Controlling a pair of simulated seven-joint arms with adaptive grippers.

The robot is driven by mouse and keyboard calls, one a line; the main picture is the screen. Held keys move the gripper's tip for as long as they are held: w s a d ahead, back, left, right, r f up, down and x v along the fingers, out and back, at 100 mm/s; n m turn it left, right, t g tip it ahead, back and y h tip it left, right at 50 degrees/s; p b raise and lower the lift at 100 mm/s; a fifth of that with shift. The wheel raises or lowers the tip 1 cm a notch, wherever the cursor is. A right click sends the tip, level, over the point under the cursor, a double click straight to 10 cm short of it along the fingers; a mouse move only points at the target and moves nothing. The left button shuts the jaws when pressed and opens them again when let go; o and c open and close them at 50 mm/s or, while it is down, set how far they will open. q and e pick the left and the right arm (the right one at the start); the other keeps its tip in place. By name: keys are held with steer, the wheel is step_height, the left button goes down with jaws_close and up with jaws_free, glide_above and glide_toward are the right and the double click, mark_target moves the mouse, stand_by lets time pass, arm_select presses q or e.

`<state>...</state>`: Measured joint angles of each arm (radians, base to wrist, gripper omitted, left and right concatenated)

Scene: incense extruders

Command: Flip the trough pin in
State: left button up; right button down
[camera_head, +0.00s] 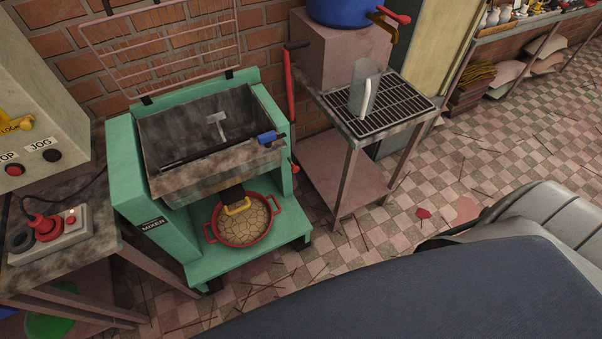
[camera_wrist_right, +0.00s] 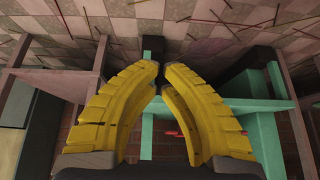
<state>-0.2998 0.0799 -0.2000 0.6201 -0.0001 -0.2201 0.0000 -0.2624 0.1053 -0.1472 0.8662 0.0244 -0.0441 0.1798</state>
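The green mixer (camera_head: 195,265) stands against the brick wall in the head view, with its grey metal trough (camera_head: 200,165) on top. A small red-tipped part (camera_head: 295,168), possibly the trough pin, shows at the right side of the frame. I cannot be sure which part is the pin. In the right wrist view my right gripper (camera_wrist_right: 160,70) has its yellow fingertips almost together, with nothing visible between them. Green mixer framework (camera_wrist_right: 284,105) lies beyond it, with a small red part (camera_wrist_right: 177,133) partly hidden by the fingers. My left gripper is in neither view.
A grated rack (camera_head: 385,108) stands to the right and a control table (camera_head: 70,230) to the left.

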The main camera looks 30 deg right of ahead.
steer(key=w+r+m+t, duration=0.6)
steer(key=w+r, duration=0.7)
steer(key=w, duration=0.2)
steer(key=w+d+r+m+t, duration=0.1)
steer(key=w+r+m+t, duration=0.2)
steer(key=r+m, duration=0.3)
steer(key=w+d+r+m+t, duration=0.1)
steer(key=w+r+m, duration=0.4)
steer(key=r, duration=0.5)
steer(key=shift+w+r+m+t+h, duration=0.15)
steer(key=shift+r+m+t+h, duration=0.35)
steer(key=shift+t, duration=0.4)
steer(key=shift+f, duration=0.15)
glide_toward(292, 163)
steer(key=w, duration=0.1)
steer(key=w+d, duration=0.1)
steer(key=w, duration=0.2)
steer(key=shift+w+d+f, duration=0.25)
steer(key=shift+w+d, duration=0.05)
steer(key=shift+d, duration=0.1)
